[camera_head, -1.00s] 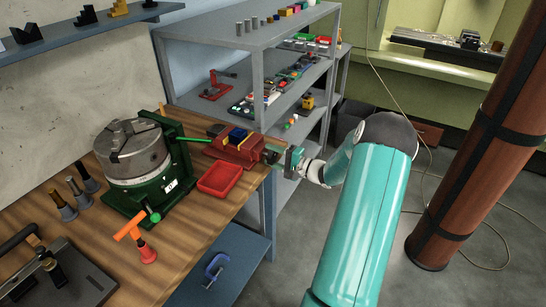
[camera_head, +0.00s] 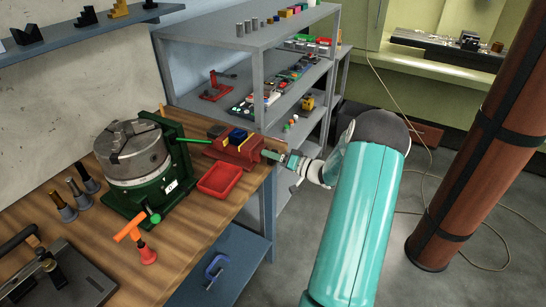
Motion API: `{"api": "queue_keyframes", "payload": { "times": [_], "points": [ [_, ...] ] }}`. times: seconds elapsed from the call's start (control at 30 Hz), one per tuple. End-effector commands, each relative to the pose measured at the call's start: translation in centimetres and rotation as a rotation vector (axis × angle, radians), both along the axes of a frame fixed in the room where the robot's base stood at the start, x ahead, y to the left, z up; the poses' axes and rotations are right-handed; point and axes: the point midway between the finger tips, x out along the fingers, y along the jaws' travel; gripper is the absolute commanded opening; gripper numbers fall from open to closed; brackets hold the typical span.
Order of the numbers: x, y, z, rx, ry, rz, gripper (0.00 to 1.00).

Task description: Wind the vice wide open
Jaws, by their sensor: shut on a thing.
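The red vice (camera_head: 232,152) sits at the right end of the wooden bench, with a blue piece (camera_head: 237,135) and a yellow strip beside it between its upper parts. My gripper (camera_head: 270,155) reaches in from the right at the vice's right end. It is shut on the vice's handle, which is mostly hidden by the fingers. The exact jaw gap is too small to tell.
A green-based chuck (camera_head: 135,155) stands left of the vice, its green lever reaching toward it. A red tray (camera_head: 220,179) lies in front. An orange T-handled tool (camera_head: 138,240) stands on the bench (camera_head: 195,225). Grey shelves (camera_head: 250,60) rise behind.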

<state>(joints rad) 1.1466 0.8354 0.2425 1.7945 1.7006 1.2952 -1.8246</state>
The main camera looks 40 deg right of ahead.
Motion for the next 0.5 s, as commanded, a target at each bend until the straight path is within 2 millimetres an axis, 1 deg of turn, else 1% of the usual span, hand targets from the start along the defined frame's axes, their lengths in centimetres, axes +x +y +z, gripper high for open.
{"api": "queue_keyframes", "payload": {
  "times": [0.03,0.2,0.5],
  "points": [
    [0.26,0.34,0.05,-0.018,-0.008,0.006,0.26],
    [0.25,0.35,0.05,-0.069,-0.026,0.006,0.26],
    [0.24,0.37,0.04,-0.093,-0.035,0.006,0.26]
  ]
}}
